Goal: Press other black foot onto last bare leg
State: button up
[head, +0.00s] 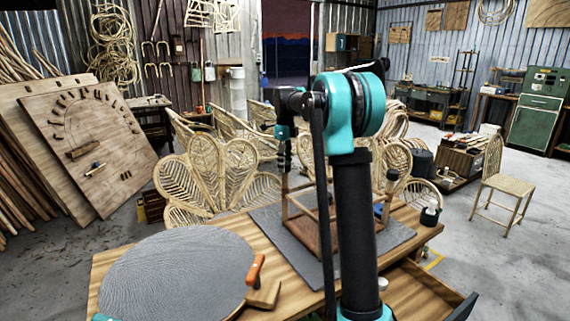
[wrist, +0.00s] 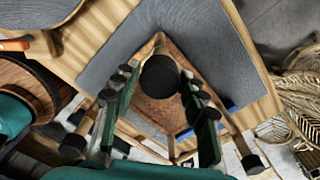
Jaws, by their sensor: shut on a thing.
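A wooden frame (head: 305,222) stands on the grey mat (head: 268,222) with its legs pointing up. In the wrist view, my gripper (wrist: 160,85) has its green fingers on both sides of a round black foot (wrist: 160,76) and is shut on it. A wooden leg (wrist: 160,42) shows just behind that foot; how far the foot sits over it is hidden. Two other legs end in black feet, at lower left (wrist: 74,146) and lower right (wrist: 252,164). One capped leg (head: 392,175) also shows in the head view. My gripper (head: 284,160) points down over the frame's left leg there.
The wooden workbench (head: 110,262) holds a round grey top (head: 180,270) and an orange-handled tool (head: 256,270) at the left. Rattan chairs (head: 215,175) crowd behind the bench. My arm hides part of the frame.

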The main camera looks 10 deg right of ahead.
jog(key=shift+f, duration=0.9)
dwell(0.8)
jog(key=o, duration=1)
